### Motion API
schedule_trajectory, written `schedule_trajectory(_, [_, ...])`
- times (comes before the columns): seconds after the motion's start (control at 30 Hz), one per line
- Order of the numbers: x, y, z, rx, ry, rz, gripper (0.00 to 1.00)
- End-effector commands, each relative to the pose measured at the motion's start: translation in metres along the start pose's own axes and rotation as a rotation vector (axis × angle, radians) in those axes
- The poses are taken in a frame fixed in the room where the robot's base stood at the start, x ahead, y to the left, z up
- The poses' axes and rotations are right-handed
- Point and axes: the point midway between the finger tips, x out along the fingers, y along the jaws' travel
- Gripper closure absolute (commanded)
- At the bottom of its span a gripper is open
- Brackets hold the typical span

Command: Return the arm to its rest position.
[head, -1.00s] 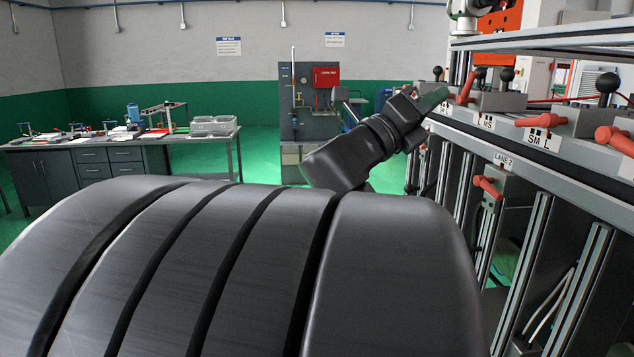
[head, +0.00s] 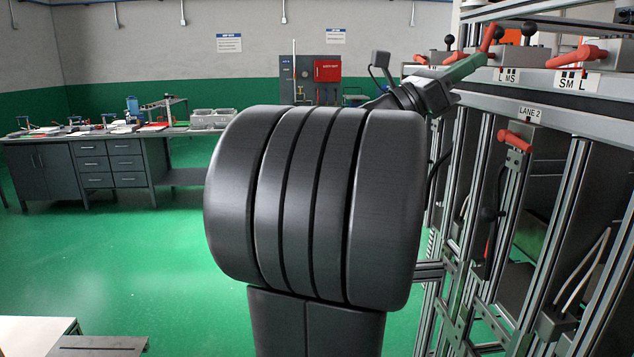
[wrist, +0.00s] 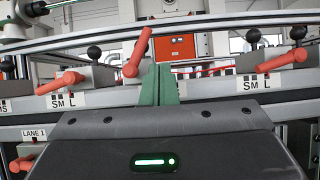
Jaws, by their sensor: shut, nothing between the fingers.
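My gripper (head: 468,68) is at the upper right in the head view, at the end of my dark arm, beside the front of the rack. Its green fingers also show in the wrist view (wrist: 158,85), pressed together and empty. They point toward the rack. A red lever handle (wrist: 138,52) stands just beyond and left of the fingertips in the wrist view; I cannot tell whether they touch. My large dark arm link fills the middle of the head view and hides part of the room behind it.
The metal rack (head: 600,125) stands at the right, with several red handles and a "LANE 2" label (head: 530,112). A grey workbench (head: 110,165) with tools is at the left rear. A grey machine (head: 300,80) stands behind my arm. Green floor (head: 130,260) at the left is open.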

Motion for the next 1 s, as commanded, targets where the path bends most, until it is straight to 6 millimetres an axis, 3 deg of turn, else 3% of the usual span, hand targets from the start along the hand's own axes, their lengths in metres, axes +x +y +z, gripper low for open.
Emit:
schedule_trajectory(0.27, [-0.005, -0.001, -0.027, 0.195, -0.031, -0.124, 1.0])
schedule_trajectory(0.7, [-0.093, 0.01, -0.022, 0.188, -0.028, -0.112, 1.0])
schedule_trajectory(1.0, [-0.133, 0.014, -0.022, 0.186, -0.028, -0.116, 1.0])
